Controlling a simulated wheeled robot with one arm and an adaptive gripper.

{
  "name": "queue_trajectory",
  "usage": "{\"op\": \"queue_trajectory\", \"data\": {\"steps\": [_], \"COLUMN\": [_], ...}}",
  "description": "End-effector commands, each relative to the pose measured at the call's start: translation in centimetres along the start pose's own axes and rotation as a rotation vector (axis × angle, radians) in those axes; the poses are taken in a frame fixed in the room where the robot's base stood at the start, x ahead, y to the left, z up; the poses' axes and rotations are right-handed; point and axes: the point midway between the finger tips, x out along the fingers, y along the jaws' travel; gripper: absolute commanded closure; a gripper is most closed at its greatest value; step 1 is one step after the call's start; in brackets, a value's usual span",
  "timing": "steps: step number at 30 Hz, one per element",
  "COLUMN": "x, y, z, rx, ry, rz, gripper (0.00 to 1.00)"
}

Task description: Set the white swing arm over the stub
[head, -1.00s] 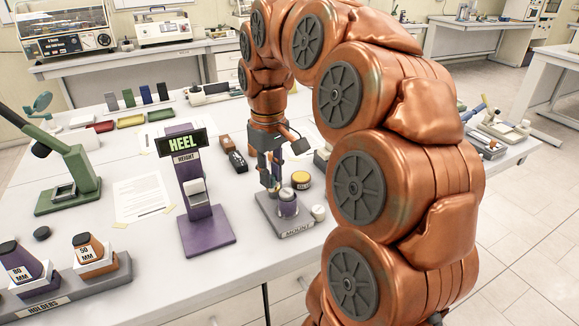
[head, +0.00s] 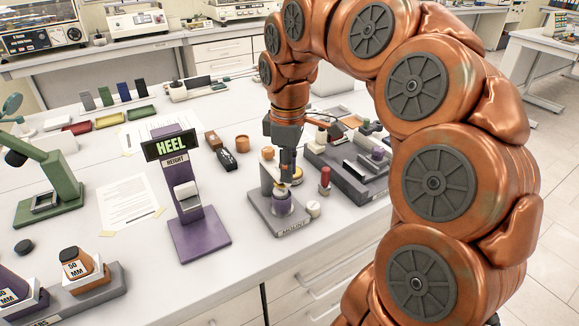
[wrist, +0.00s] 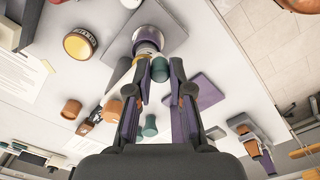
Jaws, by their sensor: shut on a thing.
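The grey mount (head: 287,228) stands on the table and carries a purple cylinder (head: 282,206) with a pale top. The cylinder also shows beyond my fingertips in the wrist view (wrist: 148,38). My gripper (head: 288,178) points down right over this cylinder. Its fingers (wrist: 158,78) are nearly together on a small part, seemingly the white swing arm (wrist: 139,58), of which only a pale bit shows. A teal piece (wrist: 159,68) shows between the fingertips. I cannot tell which part is the stub, or whether the held part touches the cylinder.
The purple HEEL stand (head: 205,245) is left of the mount. A white cylinder (head: 313,209) and a red-topped post (head: 325,182) stand close on its right. A grey rack (head: 350,170) is further right. A pale post with an orange knob (head: 268,154) rises behind the mount.

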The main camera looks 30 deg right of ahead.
Motion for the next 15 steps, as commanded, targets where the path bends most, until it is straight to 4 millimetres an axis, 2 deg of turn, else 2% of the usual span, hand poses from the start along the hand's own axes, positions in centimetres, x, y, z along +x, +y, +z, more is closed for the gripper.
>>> {"op": "queue_trajectory", "data": {"steps": [9, 10, 15], "x": [-0.09, -0.09, -0.07], "y": [0.15, 0.15, 0.12], "z": [0.05, 0.06, 0.06], "rx": [0.001, 0.001, 0.001], "ry": [0.001, 0.001, 0.0], "rz": [0.005, 0.005, 0.003], "gripper": [1.0, 0.78, 0.6]}}
